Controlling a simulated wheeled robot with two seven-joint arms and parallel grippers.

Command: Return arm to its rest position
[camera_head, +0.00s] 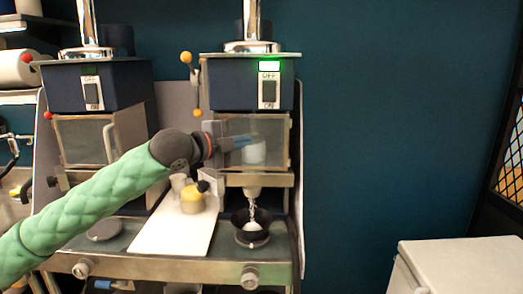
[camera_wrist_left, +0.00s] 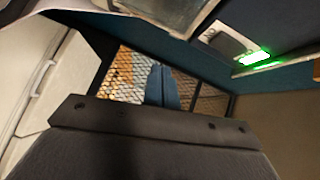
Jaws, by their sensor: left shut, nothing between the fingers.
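My left arm (camera_head: 95,202), in a green padded sleeve, reaches in from the lower left of the head view. My left gripper (camera_head: 254,140) is in front of the clear-fronted chamber of the right machine, its blue fingers pointing right. The fingers are shut together and hold nothing. They also show shut in the left wrist view (camera_wrist_left: 163,85). Whether the fingertips touch the chamber front is unclear. My right gripper is in neither view.
The right machine (camera_head: 225,84) has a lit green light (camera_head: 269,66). White material pours from its spout into a black bowl (camera_head: 240,217). A white board (camera_head: 176,236) holds small cups (camera_head: 192,200). A second machine (camera_head: 62,88) stands left. A white cabinet (camera_head: 460,262) is lower right.

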